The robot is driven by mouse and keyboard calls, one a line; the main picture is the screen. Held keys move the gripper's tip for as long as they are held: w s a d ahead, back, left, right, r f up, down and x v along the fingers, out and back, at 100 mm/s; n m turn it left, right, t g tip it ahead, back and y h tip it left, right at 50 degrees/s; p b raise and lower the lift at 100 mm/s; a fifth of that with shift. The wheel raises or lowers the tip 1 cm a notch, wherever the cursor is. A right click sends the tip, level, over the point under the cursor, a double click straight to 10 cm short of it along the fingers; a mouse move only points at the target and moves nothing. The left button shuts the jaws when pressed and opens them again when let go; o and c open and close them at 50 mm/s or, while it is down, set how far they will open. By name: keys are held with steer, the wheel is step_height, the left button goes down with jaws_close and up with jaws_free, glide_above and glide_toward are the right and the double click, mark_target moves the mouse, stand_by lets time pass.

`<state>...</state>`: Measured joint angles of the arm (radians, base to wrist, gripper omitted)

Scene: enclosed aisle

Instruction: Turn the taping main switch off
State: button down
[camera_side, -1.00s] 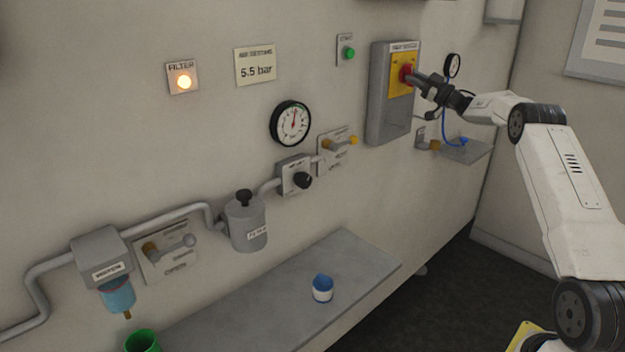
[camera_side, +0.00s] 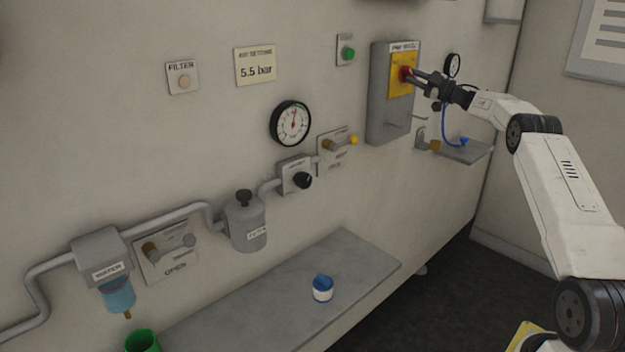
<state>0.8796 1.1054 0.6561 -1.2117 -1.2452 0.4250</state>
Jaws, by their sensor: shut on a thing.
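The main switch is a grey box (camera_side: 391,124) on the wall at the upper right, with a yellow plate (camera_side: 401,90) and a red knob (camera_side: 405,73) on its front. A label above the plate is too small to read surely. My gripper (camera_side: 413,75) reaches in from the right and is shut on the red knob. The fingers hide part of the knob, so its exact angle is hard to tell.
A small gauge (camera_side: 453,65) and a blue hose (camera_side: 447,128) are close to my gripper. A larger gauge (camera_side: 291,123), piping and valves line the wall. A grey shelf (camera_side: 235,325) holds a blue-and-white cup (camera_side: 322,289).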

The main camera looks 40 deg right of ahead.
steer(key=c, duration=0.6)
jaws_free()
steer(key=shift+o, duration=0.2)
steer(key=shift+s+d, duration=0.1)
steer(key=shift+s, duration=0.05)
steer(key=v, duration=0.7)
steer(key=shift+s+f, duration=0.15)
steer(key=shift+s, duration=0.05)
steer(key=shift+w+m, duration=0.1)
steer(key=shift+m, duration=0.2)
